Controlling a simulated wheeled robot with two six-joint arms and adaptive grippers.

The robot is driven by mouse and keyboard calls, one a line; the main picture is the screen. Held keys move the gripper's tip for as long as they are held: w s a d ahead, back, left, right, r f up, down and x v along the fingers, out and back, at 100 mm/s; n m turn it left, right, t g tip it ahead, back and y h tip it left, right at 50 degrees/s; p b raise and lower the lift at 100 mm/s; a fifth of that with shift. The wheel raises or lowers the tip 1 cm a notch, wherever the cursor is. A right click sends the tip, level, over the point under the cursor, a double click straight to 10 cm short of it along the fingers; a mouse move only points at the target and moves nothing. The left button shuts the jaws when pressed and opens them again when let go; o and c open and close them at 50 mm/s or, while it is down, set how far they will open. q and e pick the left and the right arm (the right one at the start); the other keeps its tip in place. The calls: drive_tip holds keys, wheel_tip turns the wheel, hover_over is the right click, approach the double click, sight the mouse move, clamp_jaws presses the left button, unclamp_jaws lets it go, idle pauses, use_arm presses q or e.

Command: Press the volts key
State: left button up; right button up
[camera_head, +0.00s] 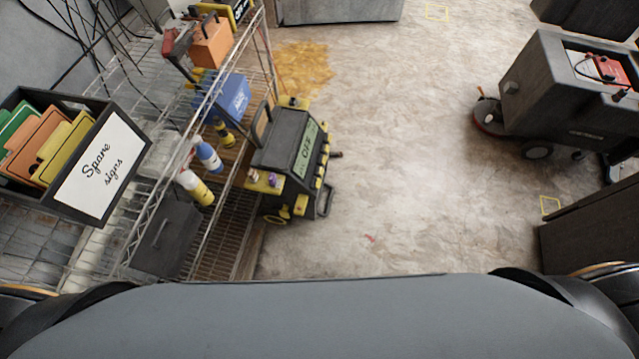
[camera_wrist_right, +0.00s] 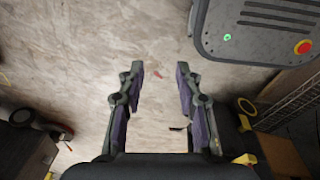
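A dark meter-like device (camera_head: 284,157) with yellow corners stands beside the wire shelf in the head view. Its green display (camera_head: 307,148) appears to read OFF, and yellow keys run along the edge next to the display. Key labels are too small to read, so I cannot tell which is the volts key. My right gripper (camera_wrist_right: 159,70) is open and empty in the right wrist view, with bare floor beyond its fingers. It is far from any key that I can make out. My left gripper is not in view.
A wire shelf (camera_head: 220,171) at left holds a spare signs box (camera_head: 100,165), spray bottles (camera_head: 208,156) and a blue box (camera_head: 230,96). A floor-cleaning machine (camera_head: 565,100) stands at right. The floor between is mostly clear, with a yellow-brown stain (camera_head: 303,68) near the shelf.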

clamp_jaws()
drive_tip(key=shift+w, duration=0.1)
drive_tip(key=shift+a, duration=0.15)
idle(0.5)
idle(0.4)
